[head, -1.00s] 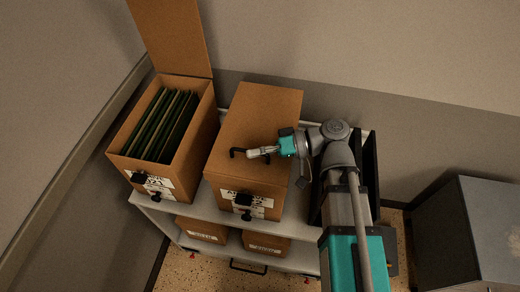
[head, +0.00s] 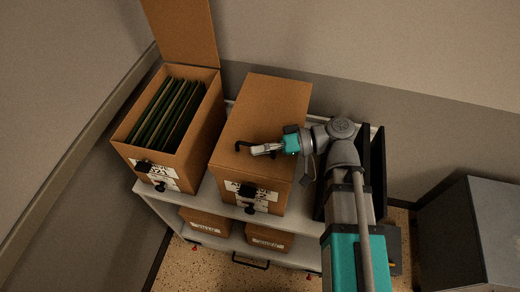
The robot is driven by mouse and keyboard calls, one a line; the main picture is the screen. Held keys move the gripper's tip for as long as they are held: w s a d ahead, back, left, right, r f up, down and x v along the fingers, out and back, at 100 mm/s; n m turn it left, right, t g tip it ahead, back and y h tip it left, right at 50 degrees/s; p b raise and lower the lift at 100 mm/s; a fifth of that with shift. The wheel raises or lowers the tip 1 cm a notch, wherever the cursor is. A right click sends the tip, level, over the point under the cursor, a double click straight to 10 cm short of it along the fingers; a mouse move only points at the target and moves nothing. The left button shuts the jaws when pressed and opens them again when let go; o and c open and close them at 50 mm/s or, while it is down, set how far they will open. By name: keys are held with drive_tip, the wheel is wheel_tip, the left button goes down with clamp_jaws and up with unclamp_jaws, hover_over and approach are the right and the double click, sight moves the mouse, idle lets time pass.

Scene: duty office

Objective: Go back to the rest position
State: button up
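My gripper (head: 254,148) is over the lid of the closed brown box (head: 265,105) in the middle of the cart. A dark finger shows at its left end; the gap between the fingers and any contact with the lid are hard to make out. Nothing shows held in it. My arm reaches in from the lower right, over the right part of the cart.
An open box (head: 140,130) with green folders (head: 170,115) and a raised lid (head: 183,32) stands at the left. Both boxes sit on a grey cart (head: 205,203); smaller boxes (head: 268,238) are below. A black holder (head: 377,165) and a grey cabinet (head: 490,225) are at the right.

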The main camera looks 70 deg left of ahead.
drive_tip(key=shift+w+a+r, duration=0.15)
drive_tip(key=shift+w, duration=0.05)
idle(0.6)
drive_tip(key=shift+a+y, duration=0.1)
drive_tip(key=shift+y, duration=0.2)
